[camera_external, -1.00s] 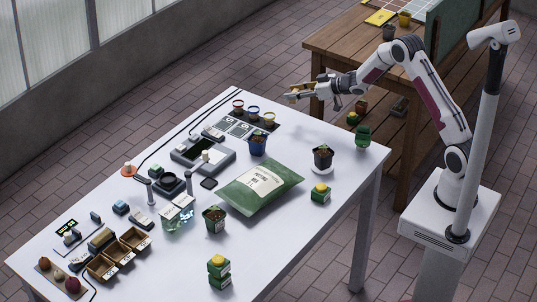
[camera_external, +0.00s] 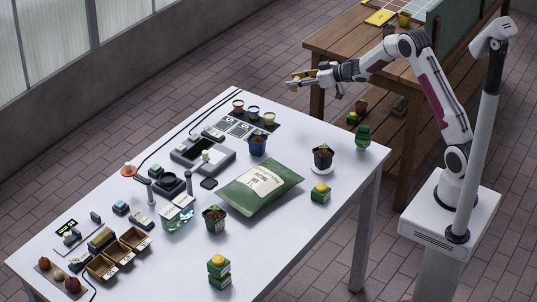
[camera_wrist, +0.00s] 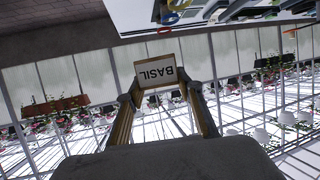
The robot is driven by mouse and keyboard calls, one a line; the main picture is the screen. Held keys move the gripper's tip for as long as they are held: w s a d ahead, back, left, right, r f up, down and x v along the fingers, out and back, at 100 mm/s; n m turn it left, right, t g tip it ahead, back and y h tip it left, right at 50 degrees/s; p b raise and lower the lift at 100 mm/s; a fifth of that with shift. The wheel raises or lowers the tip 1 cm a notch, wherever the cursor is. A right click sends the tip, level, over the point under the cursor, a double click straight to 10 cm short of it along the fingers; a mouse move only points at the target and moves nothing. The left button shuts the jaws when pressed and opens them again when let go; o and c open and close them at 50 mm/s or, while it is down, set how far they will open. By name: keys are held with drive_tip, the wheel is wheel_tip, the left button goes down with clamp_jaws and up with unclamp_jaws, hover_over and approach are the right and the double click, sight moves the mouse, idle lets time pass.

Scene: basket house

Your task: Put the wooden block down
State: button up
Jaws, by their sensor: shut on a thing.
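The wooden block (camera_wrist: 158,73) is a light wood piece with a white face reading "BASIL", upside down in the wrist view. It sits between the fingertips of my gripper (camera_wrist: 160,98), which is shut on it. In the external view my gripper (camera_external: 305,79) is held in the air above and beyond the far right part of the white table, with the block small and tan at its tip. The block is clear of any surface.
The white table (camera_external: 265,220) holds a green bag (camera_external: 262,187), a blue pot (camera_external: 258,144), a black pot on a saucer (camera_external: 322,156), a scale (camera_external: 203,152) and small wooden bins (camera_external: 134,238). A wooden bench (camera_external: 340,45) stands behind. Bare tabletop lies near the front right.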

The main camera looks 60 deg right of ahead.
drive_tip(key=s+a+n+g+y, duration=0.1)
drive_tip(key=s+a+n+y, duration=0.15)
drive_tip(key=s, duration=0.85)
drive_tip(key=s+a+n+g+y, duration=0.15)
drive_tip(key=s+a, duration=0.25)
drive_tip(key=s, duration=0.7)
drive_tip(key=s+a+n+g+y, duration=0.15)
drive_tip(key=s+a, duration=0.25)
drive_tip(key=s, duration=0.8)
drive_tip(key=shift+n+y, duration=0.35)
drive_tip(key=shift+y, duration=0.1)
drive_tip(key=shift+w+d+f, duration=0.15)
drive_tip(key=shift+f, duration=1.2)
drive_tip(key=shift+w+d+f, duration=0.1)
drive_tip(key=shift+d+f, duration=0.05)
drive_tip(key=shift+f, duration=1.15)
drive_tip(key=shift+f, duration=0.15)
drive_tip(key=shift+f, duration=2.8)
drive_tip(key=shift+f, duration=2.05)
drive_tip(key=shift+f, duration=0.1)
